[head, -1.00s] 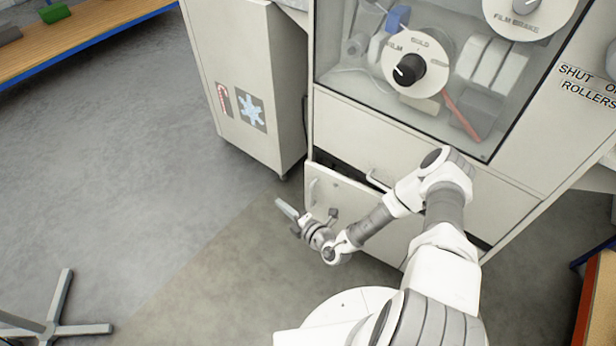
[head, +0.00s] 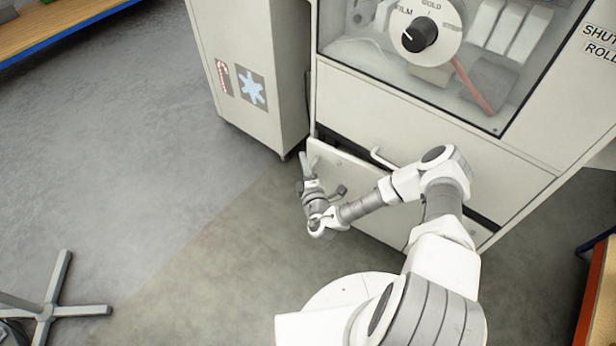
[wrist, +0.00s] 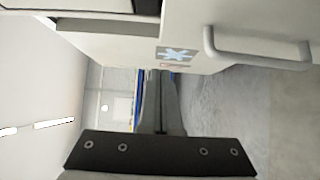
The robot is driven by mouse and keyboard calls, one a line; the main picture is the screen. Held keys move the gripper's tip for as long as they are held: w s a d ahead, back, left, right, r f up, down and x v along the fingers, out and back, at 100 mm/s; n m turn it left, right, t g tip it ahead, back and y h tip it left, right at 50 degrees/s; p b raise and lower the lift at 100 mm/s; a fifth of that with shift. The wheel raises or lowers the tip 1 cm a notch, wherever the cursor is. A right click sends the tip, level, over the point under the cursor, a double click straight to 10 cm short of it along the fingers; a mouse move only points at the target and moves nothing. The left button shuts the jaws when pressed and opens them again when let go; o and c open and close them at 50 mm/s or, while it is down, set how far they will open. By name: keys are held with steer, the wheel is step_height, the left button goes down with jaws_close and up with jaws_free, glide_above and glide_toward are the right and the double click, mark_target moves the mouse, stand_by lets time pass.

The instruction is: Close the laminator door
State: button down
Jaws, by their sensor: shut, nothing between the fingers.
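The laminator door (head: 367,184) is the pale lower panel of the cream machine in the head view. It stands ajar, with a dark gap along its top edge. My gripper (head: 304,160) is shut and empty at the door's left edge; I cannot tell whether it touches. My arm hides part of the door. In the wrist view my gripper's fingers (wrist: 155,78) are together, and a pale panel with a bar handle (wrist: 258,52) shows beside them at the upper right.
A grey stand foot (head: 50,305) is at the lower left. An orange-edged bench (head: 600,290) is at the right.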

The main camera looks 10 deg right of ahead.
mark_target(314, 144)
steer(key=shift+w+d+b, duration=0.3)
steer(key=shift+w+d, duration=0.35)
steer(key=shift+w, duration=0.3)
steer(key=shift+w+d+b, duration=0.3)
steer(key=shift+w+d, duration=0.3)
steer(key=shift+w, duration=0.35)
steer(key=shift+w+d, duration=0.9)
steer(key=shift+w, duration=0.25)
steer(key=shift+s+a, duration=0.15)
